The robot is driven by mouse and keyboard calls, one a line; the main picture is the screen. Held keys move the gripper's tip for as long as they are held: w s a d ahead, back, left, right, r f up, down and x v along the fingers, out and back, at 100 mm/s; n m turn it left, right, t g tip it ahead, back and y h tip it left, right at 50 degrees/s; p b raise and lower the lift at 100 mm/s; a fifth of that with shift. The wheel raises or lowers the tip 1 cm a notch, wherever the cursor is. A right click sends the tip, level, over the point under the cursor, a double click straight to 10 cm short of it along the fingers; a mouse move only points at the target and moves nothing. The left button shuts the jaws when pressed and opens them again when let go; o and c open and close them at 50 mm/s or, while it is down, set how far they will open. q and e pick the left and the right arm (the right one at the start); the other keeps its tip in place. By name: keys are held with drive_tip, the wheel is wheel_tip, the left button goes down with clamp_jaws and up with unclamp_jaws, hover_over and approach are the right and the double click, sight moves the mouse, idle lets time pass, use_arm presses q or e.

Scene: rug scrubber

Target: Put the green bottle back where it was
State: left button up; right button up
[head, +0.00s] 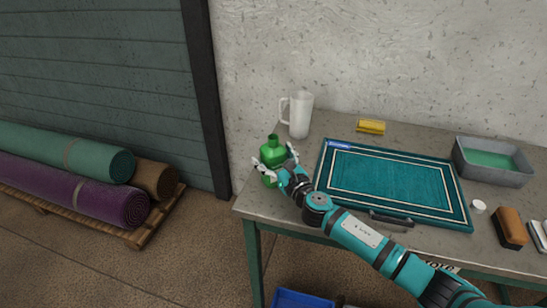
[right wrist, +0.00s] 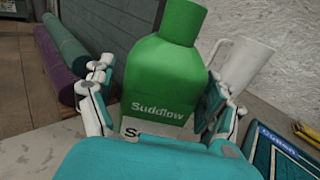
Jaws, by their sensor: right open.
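The green bottle (head: 272,154) stands upright near the left end of the grey table, with its cap off or out of sight. My right gripper (head: 275,164) is at the bottle, its fingers open on either side of it. In the right wrist view the bottle (right wrist: 166,80) fills the middle, between the two open fingers of the gripper (right wrist: 160,105). Its lower part is hidden by my gripper. My left gripper is in neither view.
A white pitcher (head: 301,115) stands just behind the bottle. A teal rug sample (head: 390,185) on a board lies to the right.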

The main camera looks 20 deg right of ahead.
drive_tip(key=shift+r, duration=0.15)
drive_tip(key=shift+s, duration=0.15)
drive_tip(key=s, duration=0.3)
drive_tip(key=s+d, duration=0.1)
drive_tip(key=s, duration=0.3)
drive_tip(key=s+d, duration=0.1)
drive_tip(key=s, duration=0.3)
drive_tip(key=shift+s+d+b, duration=0.15)
drive_tip(key=shift+s+b, duration=0.1)
drive_tip(key=shift+b, duration=0.05)
